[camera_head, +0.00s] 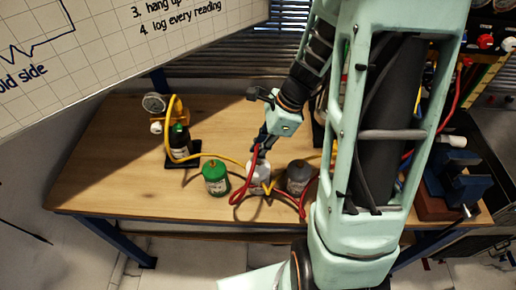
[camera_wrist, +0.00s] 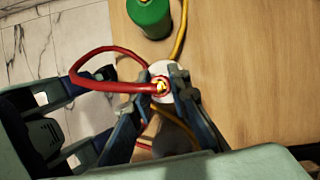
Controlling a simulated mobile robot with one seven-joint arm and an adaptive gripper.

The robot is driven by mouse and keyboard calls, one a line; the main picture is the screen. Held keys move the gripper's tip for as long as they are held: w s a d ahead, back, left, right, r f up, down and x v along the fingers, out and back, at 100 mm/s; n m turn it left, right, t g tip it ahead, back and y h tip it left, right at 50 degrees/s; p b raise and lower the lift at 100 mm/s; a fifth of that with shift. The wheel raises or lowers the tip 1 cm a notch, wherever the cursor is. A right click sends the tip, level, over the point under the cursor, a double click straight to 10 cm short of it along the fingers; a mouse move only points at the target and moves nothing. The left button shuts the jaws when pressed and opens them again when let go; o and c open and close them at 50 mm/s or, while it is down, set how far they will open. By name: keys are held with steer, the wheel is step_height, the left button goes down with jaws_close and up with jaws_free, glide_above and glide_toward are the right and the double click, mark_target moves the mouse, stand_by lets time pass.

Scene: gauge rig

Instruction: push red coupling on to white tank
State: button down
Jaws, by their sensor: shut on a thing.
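The white tank (camera_head: 259,178) stands on the table between the green tank and the grey tank. My gripper (camera_head: 260,149) is right above the white tank, pointing down. In the wrist view my gripper (camera_wrist: 161,90) is shut on the red coupling (camera_wrist: 158,84), with a finger on either side. The coupling sits over the top of the white tank (camera_wrist: 160,67), seen from above. Whether it touches the tank's fitting or is seated on it I cannot tell. A red hose (camera_wrist: 88,57) loops away from the coupling to the left.
The green tank (camera_head: 215,177) is left of the white tank, and the grey tank (camera_head: 298,176) is right. A yellow hose (camera_head: 170,130) runs from the gauge stand (camera_head: 183,148) to the tanks. A blue vise (camera_head: 462,172) is at the right. The table's left part (camera_head: 105,170) is clear.

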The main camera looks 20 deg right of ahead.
steer(key=shift+f+b, duration=0.45)
steer(key=shift+f, duration=0.25)
steer(key=shift+f, duration=0.25)
stand_by(0.3)
steer(key=c, duration=2)
jaws_free()
steer(key=shift+o, duration=0.2)
steer(key=o, duration=0.5)
steer(key=shift+r, duration=0.15)
steer(key=v, duration=1.2)
